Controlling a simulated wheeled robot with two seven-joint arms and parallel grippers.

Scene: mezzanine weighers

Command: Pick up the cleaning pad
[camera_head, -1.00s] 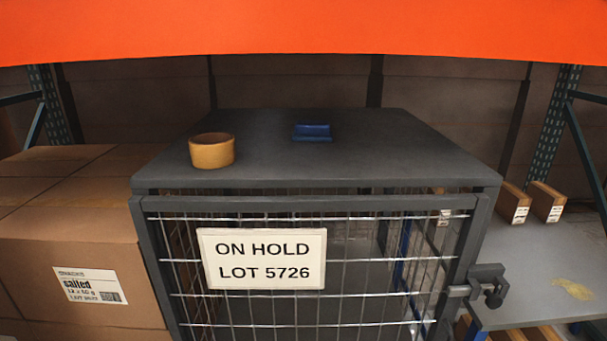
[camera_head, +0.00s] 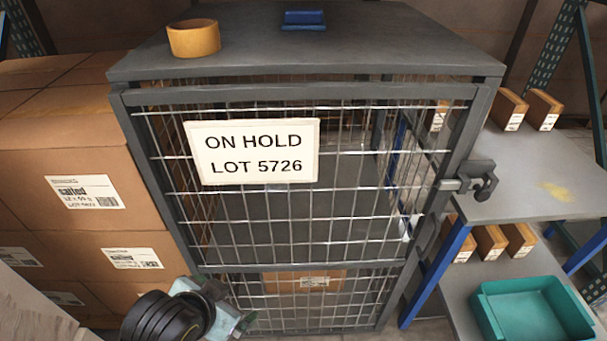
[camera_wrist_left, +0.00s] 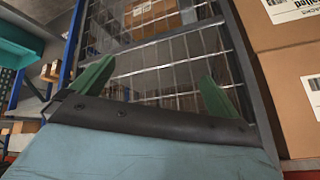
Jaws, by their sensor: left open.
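A small flat blue rectangular item (camera_head: 303,20) lies on top of the grey cage, at the top of the head view. It may be the cleaning pad, but its shape could also be a shallow tray; I cannot tell. Nothing else in view clearly looks like a pad. My left gripper (camera_head: 240,322) is low in the head view, in front of the cage's lower front and well below the blue item. In the left wrist view its two green fingers (camera_wrist_left: 157,85) are spread apart with nothing between them, facing the wire mesh. My right gripper is not in view.
The mesh cage (camera_head: 300,90) has a closed front with a sign (camera_head: 252,152) and a latch (camera_head: 470,180). A round tan container (camera_head: 194,40) sits on its top. Cartons (camera_head: 80,150) stand left. A shelf (camera_head: 540,180) with a yellowish mark and a teal bin (camera_head: 530,310) are right.

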